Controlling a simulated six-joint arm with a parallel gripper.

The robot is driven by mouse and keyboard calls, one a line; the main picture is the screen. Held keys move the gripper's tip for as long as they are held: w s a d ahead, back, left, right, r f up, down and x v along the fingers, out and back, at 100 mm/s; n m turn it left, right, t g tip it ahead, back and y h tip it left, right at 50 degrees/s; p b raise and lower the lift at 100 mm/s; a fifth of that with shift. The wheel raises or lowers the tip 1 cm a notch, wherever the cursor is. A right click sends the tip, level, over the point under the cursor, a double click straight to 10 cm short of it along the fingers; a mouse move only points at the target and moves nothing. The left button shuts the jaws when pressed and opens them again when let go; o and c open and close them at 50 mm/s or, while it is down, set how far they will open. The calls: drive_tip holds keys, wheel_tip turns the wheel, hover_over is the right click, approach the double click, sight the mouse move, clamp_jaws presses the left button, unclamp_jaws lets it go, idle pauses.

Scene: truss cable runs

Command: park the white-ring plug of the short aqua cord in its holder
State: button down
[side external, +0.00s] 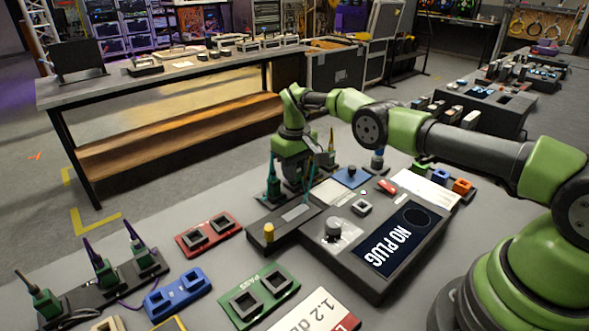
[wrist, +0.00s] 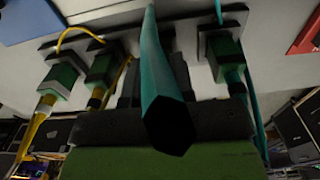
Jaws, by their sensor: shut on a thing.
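My gripper (side external: 293,183) points down over the black holder block at the back of the bench. In the wrist view, my gripper (wrist: 160,85) is shut, with a thick aqua cord (wrist: 163,85) running between its dark jaws towards the camera. The plug body and any white ring on it are hidden, so I cannot tell whether it sits in a holder. A green plug with an aqua cord (wrist: 226,58) stands in a dark holder to the right. A green plug with an aqua cord (side external: 272,186) also stands left of my gripper in the side view.
Two green plugs with yellow cords (wrist: 58,80) stand left of my jaws in the wrist view. A tester with a "NO PLUG" screen (side external: 398,237) is in front. Red (side external: 208,233), blue (side external: 177,294) and green (side external: 259,294) sockets and a purple-corded plug rack (side external: 104,270) lie leftward.

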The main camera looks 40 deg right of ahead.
drive_tip(key=shift+f, duration=0.4)
idle(0.7)
drive_tip(key=c, duration=0.9)
unclamp_jaws()
drive_tip(key=shift+r, duration=2.5)
drive_tip(key=shift+r, duration=2)
